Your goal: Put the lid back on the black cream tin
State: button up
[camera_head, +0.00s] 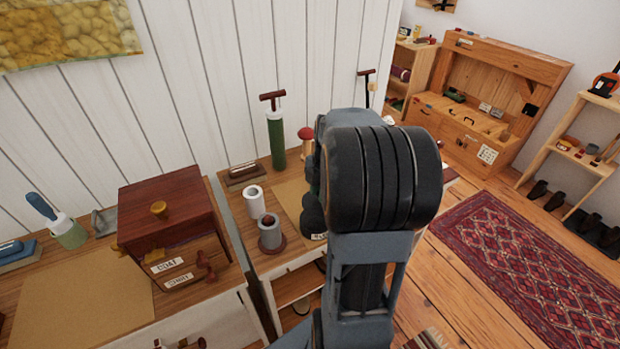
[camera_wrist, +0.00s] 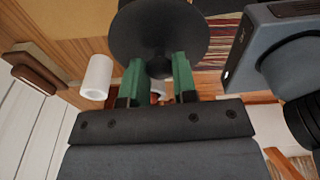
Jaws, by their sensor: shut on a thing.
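In the wrist view my gripper (camera_wrist: 158,62) has its two green fingers shut on a black round lid (camera_wrist: 158,30). The lid is a wide dark disc with its broad face toward the camera, and its top edge is cut off by the frame. A small white label (camera_head: 319,236) with dark letters, partly covered by my arm, lies on the table beside the arm.
On the table (camera_head: 232,190) stand a white cylinder (camera_head: 254,203), a grey cylinder (camera_head: 270,235) on a reddish base, a tall green pump (camera_head: 276,140) and a brown block (camera_head: 243,174). A wooden drawer box (camera_head: 170,212) stands on the left. Floor and a red rug (camera_head: 530,265) are at right.

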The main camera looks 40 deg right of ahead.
aim_at(317, 207)
jog(key=shift+w+a, duration=0.3)
jog(key=shift+w, duration=0.2)
jog(key=shift+s+d+f, duration=0.1)
jog(key=shift+s+f, duration=0.05)
jog(key=shift+f, duration=0.15)
jog(key=shift+f+b, duration=0.45)
jog(key=shift+b, duration=0.1)
jog(key=shift+f+b, duration=1.95)
jog(key=shift+f, duration=0.6)
jog(key=shift+f, duration=0.15)
jog(key=o, duration=1.5)
